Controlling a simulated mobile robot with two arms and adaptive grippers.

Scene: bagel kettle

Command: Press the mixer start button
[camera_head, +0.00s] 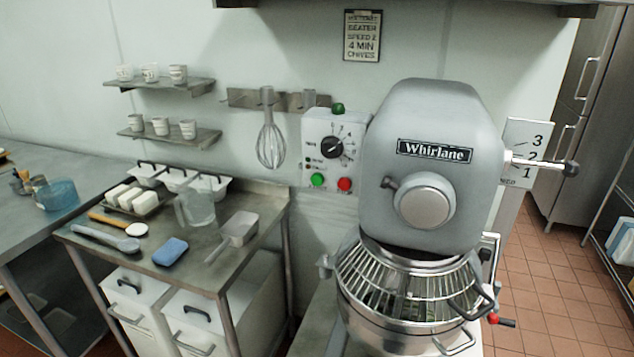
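The large grey "Whirlane" mixer (440,165) stands right of centre. Its control panel (313,147) is on the wall side at its left, with a black dial (332,147). Below the dial are a round green button (317,180) and, to its right, a round red button (345,184). Another green knob or light (338,109) sits on top of the panel. A wire guard (400,272) covers the bowl (400,325); what is inside is hard to make out. Neither of my grippers is in view.
A steel table (180,269) at left holds a jug (196,208), a blue sponge (170,252), a scoop (236,231) and white tubs. A whisk (270,140) hangs left of the panel. A lever (545,163) sticks out at the mixer's right. Space before the buttons looks clear.

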